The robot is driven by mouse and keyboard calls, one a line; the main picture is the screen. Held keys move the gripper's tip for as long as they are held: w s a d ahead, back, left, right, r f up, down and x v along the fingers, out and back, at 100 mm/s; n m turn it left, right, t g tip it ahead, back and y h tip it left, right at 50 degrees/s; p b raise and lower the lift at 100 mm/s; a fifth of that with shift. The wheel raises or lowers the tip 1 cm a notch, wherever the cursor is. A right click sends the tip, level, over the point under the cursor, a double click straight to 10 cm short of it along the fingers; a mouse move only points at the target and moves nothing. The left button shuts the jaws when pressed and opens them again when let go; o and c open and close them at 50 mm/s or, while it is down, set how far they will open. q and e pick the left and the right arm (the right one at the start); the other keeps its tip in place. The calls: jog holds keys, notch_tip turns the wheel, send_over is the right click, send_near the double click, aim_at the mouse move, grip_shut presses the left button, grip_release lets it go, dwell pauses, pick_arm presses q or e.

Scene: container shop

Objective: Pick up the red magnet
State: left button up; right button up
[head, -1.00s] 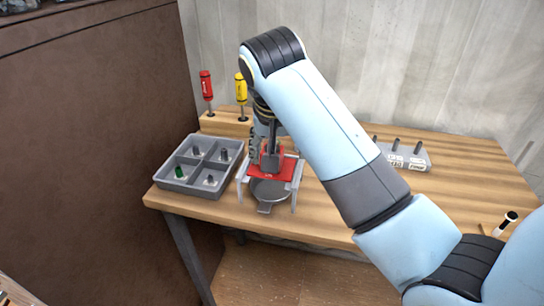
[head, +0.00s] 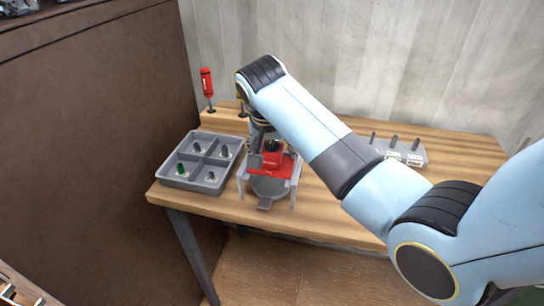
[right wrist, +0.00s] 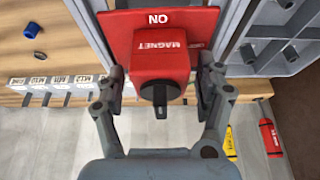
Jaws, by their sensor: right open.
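The red magnet (head: 284,168) is a red block with a black knob, sitting on a grey stand (head: 241,186) above a round grey dish. In the right wrist view the magnet (right wrist: 160,60) shows the words "MAGNET" and "ON". My right gripper (right wrist: 161,78) is open, with one finger on each side of the red block. Whether the fingers touch it I cannot tell. In the head view my right gripper (head: 258,150) is at the magnet, partly hidden by its own arm. My left gripper is not in view.
A grey divided tray (head: 193,187) with small parts stands left of the stand. A red screwdriver (head: 207,82) stands in a wooden rack behind; a yellow screwdriver (right wrist: 230,142) shows in the wrist view. A grey labelled holder (head: 402,152) is at right. Bare table lies between.

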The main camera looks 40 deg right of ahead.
jog(key=shift+f, duration=0.2)
grip_shut()
dwell(0.4)
